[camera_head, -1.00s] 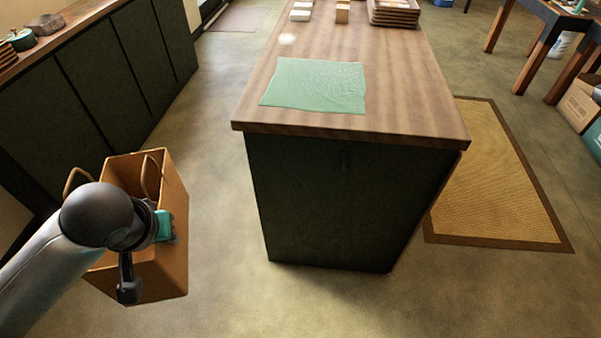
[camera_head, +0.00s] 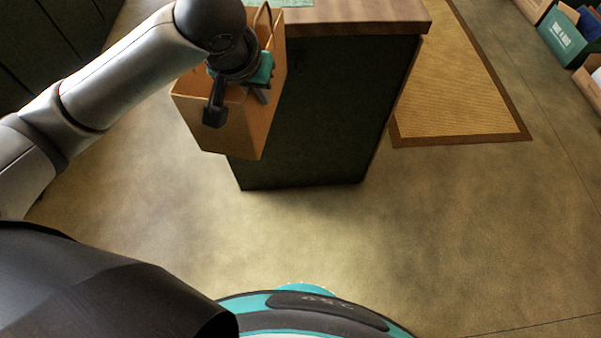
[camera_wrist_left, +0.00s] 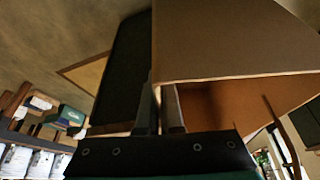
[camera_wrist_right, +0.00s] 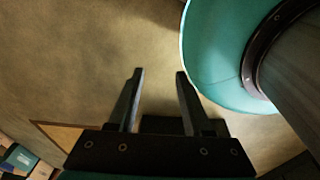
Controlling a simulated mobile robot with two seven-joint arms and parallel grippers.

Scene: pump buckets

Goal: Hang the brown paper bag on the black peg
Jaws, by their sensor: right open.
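The brown paper bag (camera_head: 243,132) hangs from my left gripper (camera_head: 258,92) in the head view, in front of the left end of the counter. Part of a loop handle shows above it, and my arm covers some of its top. In the left wrist view, the fingers of my left gripper (camera_wrist_left: 159,92) close over the rim of the bag (camera_wrist_left: 235,40), one finger inside and one outside. My right gripper (camera_wrist_right: 160,74) is open and empty over bare floor in the right wrist view.
The dark counter (camera_head: 315,120) with a wooden top stands just behind the bag. A tan rug (camera_head: 445,85) lies to its right. Boxes (camera_head: 565,35) stand at the far right. My teal base is at the bottom. The floor between base and counter is clear.

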